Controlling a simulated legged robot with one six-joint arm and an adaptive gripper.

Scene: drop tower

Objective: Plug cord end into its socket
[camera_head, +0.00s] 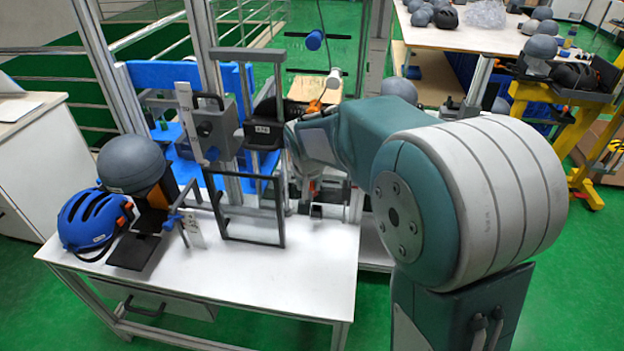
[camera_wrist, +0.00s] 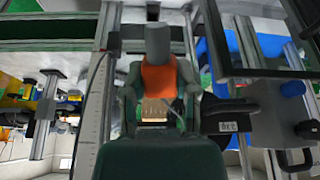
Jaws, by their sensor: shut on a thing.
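In the wrist view my gripper (camera_wrist: 160,84) is shut on an orange-banded piece (camera_wrist: 159,77) with a grey cylindrical tip (camera_wrist: 158,42), which I take as the cord end. The tip points away from my palm. I cannot pick out the socket for certain. The held tip shows no clear contact with the frame.
A dark labelled box (camera_head: 264,133) is close left of my wrist. A black rectangular frame (camera_head: 250,208) and metal posts crowd the white table (camera_head: 290,285). A grey helmet (camera_head: 131,165) and blue helmet (camera_head: 92,220) lie at left. The table's front right is clear.

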